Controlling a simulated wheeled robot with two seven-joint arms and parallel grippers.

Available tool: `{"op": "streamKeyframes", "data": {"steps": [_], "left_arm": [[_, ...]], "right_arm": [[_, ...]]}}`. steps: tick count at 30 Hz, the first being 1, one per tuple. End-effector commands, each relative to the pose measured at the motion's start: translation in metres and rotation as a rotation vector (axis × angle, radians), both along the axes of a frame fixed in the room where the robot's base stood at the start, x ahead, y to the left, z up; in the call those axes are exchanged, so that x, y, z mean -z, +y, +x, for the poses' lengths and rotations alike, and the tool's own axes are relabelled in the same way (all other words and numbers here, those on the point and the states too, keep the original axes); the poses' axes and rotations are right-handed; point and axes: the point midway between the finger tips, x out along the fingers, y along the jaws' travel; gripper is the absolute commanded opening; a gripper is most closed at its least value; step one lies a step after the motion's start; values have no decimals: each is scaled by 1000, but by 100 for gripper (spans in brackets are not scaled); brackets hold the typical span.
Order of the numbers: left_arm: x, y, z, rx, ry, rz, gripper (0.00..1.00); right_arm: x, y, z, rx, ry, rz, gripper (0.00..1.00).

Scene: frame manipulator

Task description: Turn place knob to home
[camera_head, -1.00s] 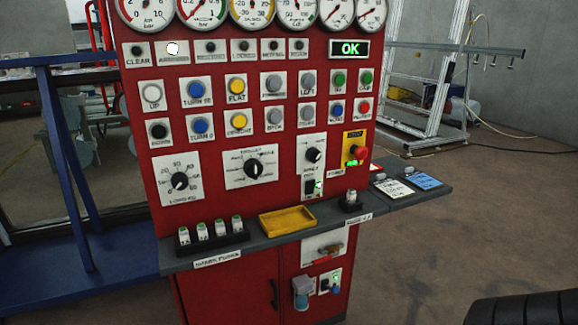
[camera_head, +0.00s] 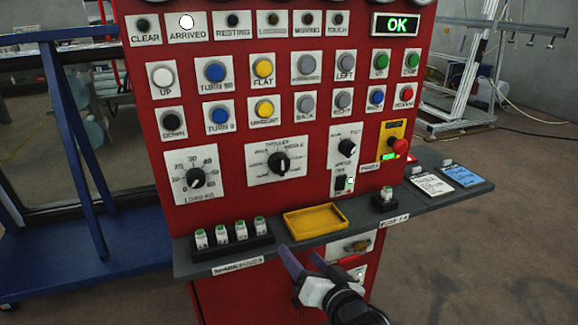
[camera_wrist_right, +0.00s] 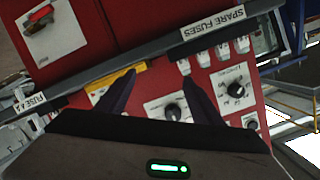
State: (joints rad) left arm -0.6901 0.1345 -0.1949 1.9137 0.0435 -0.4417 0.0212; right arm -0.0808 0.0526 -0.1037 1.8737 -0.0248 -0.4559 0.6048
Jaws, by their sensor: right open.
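The red panel (camera_head: 225,135) carries a black selector knob (camera_head: 279,161) on a wide white plate with small labels around it. This looks like the place knob, but its labels are too small to read surely. In the right wrist view the knob (camera_wrist_right: 173,111) shows turned over, beyond and between my fingers. My right gripper (camera_head: 302,258) is open and empty, in front of and below the shelf's front edge, apart from the knob. Its two dark fingers also show in the right wrist view (camera_wrist_right: 158,78). My left gripper is not in view.
A load dial (camera_head: 196,178) sits left of the knob, and a smaller knob (camera_head: 347,147) sits right. Below, the grey shelf (camera_head: 290,248) juts out with a yellow tray (camera_head: 315,221) and spare fuses (camera_head: 230,231). A red stop button (camera_head: 400,145) is at right.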

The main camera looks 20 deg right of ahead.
Motion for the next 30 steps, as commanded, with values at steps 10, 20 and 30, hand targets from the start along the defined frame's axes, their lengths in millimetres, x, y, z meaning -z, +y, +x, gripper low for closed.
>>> {"op": "streamKeyframes", "data": {"steps": [10,20,30], "left_arm": [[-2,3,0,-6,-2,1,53],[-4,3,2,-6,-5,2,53],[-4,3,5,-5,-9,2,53]], "right_arm": [[-137,-16,72,81,-221,262,61],[-140,-15,123,81,-222,264,61],[-138,-13,166,81,-222,264,61]]}}
